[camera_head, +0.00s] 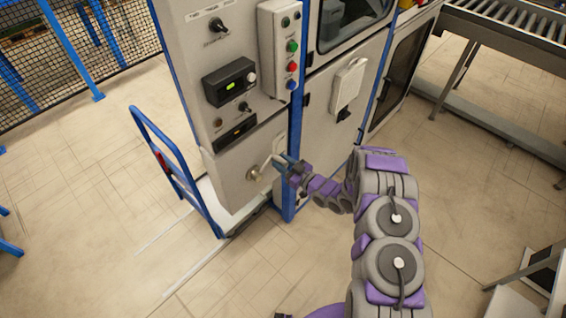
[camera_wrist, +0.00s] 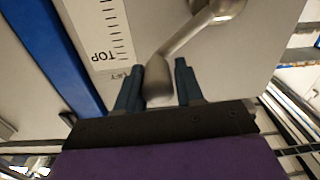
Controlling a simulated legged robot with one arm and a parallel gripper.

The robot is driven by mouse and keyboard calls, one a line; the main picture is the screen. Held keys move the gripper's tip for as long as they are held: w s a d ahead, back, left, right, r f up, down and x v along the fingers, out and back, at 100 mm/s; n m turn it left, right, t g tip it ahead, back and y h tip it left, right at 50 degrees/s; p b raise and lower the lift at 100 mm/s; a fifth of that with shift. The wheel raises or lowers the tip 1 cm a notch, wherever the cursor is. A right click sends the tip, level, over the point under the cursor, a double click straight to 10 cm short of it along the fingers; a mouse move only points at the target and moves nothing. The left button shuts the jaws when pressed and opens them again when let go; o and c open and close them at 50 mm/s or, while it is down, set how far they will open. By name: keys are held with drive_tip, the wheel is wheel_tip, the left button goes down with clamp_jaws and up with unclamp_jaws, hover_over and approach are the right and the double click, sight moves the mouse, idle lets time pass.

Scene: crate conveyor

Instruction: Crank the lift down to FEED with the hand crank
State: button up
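The hand crank (camera_head: 254,173) is on the lower front of the grey control cabinet, its arm reaching up to the right. In the wrist view the crank's metal arm (camera_wrist: 190,36) runs from a round hub at the top down to a grey handle (camera_wrist: 157,80). My gripper (camera_head: 287,166) is at the handle. In the wrist view my gripper (camera_wrist: 158,80) has one finger on each side of the handle, with narrow gaps showing, so it looks open around it. A white scale (camera_wrist: 103,35) beside the crank reads TOP, upside down; FEED is not readable.
The control cabinet (camera_head: 190,60) carries switches, a green-lit display (camera_head: 230,84) and a button box (camera_head: 284,45). A blue post (camera_head: 293,130) stands beside the crank. A blue-handled cart (camera_head: 172,165) is at left. A roller conveyor (camera_head: 510,25) is at upper right. Floor in front is clear.

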drive_tip(key=o, duration=0.3)
drive_tip(key=shift+o, duration=0.2)
drive_tip(key=p+v, duration=0.2)
drive_tip(key=v, duration=1.5)
drive_tip(key=shift+s+d, duration=0.15)
